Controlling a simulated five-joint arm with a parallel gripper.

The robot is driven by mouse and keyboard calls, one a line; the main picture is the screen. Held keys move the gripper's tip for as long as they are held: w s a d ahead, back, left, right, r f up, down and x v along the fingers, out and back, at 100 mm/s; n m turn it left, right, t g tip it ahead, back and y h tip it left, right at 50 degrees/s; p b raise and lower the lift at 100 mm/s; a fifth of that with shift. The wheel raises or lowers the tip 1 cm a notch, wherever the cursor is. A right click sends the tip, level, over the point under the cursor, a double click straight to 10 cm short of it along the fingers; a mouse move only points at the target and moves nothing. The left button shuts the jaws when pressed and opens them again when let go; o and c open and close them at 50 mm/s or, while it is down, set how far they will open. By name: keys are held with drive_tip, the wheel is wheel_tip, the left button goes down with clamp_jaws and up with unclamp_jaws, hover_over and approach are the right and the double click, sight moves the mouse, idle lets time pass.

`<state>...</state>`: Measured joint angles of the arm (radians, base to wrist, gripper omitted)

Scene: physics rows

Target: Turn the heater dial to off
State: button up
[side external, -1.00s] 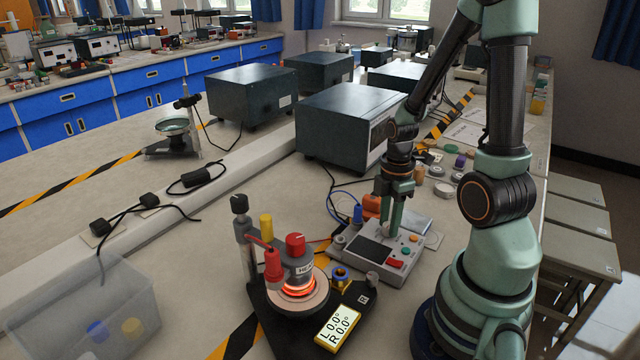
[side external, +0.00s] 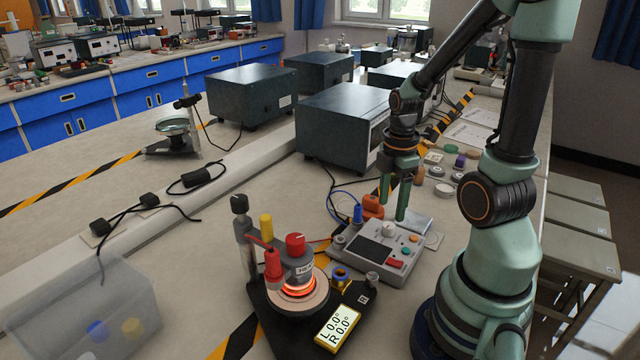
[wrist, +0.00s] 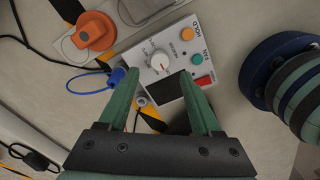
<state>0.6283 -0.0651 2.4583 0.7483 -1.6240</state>
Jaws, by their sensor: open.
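A grey control box (side external: 380,248) lies on the bench with a white dial (side external: 389,230), a dark screen and coloured buttons. In the wrist view the white dial (wrist: 160,62) shows a pointer mark and a small scale, too small to read surely. My gripper (side external: 394,208) is open and empty above the box. In the wrist view its fingers (wrist: 159,76) stand apart on either side of the dial, not touching it. A heater stand (side external: 297,288) glows orange, with a red knob (side external: 295,243) on top and a partly hidden label.
An orange knob-like part (side external: 372,206) and a blue plug (side external: 357,214) sit by the box. A clear bin (side external: 85,310) stands front left. A large dark instrument (side external: 340,125) stands behind.

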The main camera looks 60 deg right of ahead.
sight(389, 225)
wheel_tip(389, 225, up, 7)
idle(0.3)
drive_tip(key=w+a+r+m+t, duration=0.2)
drive_tip(key=w+a+r+m, duration=0.1)
drive_tip(key=a, duration=0.5)
drive_tip(key=w+a+r+m+t, duration=0.3)
drive_tip(key=a+r+m, duration=0.1)
drive_tip(key=a+m, duration=0.4)
drive_tip(key=shift+w+r+t, duration=0.3)
drive_tip(key=shift+r, duration=0.05)
drive_tip(key=shift+m, duration=0.3)
